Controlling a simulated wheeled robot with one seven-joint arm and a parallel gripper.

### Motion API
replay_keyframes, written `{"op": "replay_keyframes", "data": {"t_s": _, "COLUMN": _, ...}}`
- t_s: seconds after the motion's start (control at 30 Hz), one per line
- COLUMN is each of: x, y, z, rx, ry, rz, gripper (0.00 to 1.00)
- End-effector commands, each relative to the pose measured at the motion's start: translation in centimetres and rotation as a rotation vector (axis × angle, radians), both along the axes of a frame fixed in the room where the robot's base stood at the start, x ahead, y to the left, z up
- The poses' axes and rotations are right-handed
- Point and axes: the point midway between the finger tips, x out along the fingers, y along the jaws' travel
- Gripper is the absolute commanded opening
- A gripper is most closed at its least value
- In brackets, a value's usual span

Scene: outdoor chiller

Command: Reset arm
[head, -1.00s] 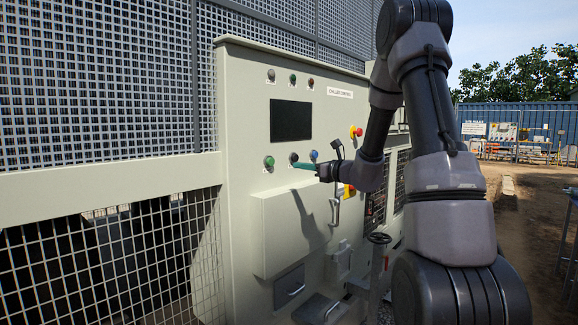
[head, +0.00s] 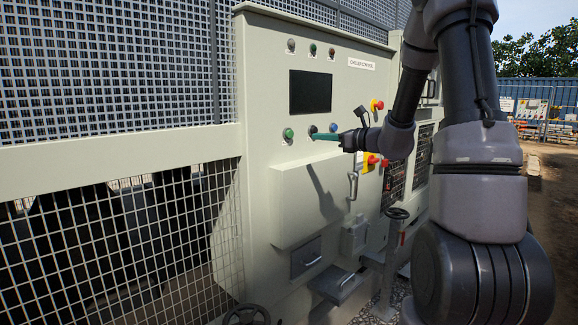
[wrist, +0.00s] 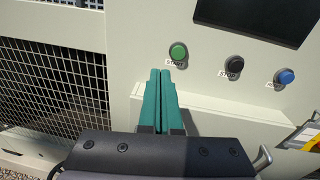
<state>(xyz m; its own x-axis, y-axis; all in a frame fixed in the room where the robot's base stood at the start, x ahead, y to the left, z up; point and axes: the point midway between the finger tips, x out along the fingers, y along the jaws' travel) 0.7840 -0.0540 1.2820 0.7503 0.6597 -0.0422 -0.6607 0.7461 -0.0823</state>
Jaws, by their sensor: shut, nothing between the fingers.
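My gripper (wrist: 160,74) is shut and empty, its two green fingers side by side in the wrist view. In the head view my gripper (head: 315,136) reaches across the front of the chiller control panel (head: 262,75). In the wrist view the green start button (wrist: 178,52) is just above and right of the fingertips; I cannot tell the gap in depth. The black stop button (wrist: 235,65) and a blue button (wrist: 285,76) are farther right. The green button also shows in the head view (head: 288,133), left of the fingertips.
A dark screen (head: 310,92) sits above the buttons. A red emergency knob (head: 377,105) is to the right. A sloped box (head: 300,205) juts out below the buttons. Mesh fencing (head: 120,230) is on the left.

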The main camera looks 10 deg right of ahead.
Motion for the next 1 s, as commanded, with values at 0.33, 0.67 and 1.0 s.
{"op": "replay_keyframes", "data": {"t_s": 0.33, "x": -16.5, "y": 9.0, "z": 3.4, "rx": -0.716, "ry": -0.223, "rz": 0.532, "gripper": 0.00}}
{"op": "replay_keyframes", "data": {"t_s": 0.67, "x": -28.3, "y": 4.6, "z": 3.0, "rx": -1.540, "ry": -0.513, "rz": 0.837, "gripper": 0.00}}
{"op": "replay_keyframes", "data": {"t_s": 1.0, "x": -31.4, "y": -0.2, "z": 4.5, "rx": -1.997, "ry": -0.664, "rz": 0.899, "gripper": 0.00}}
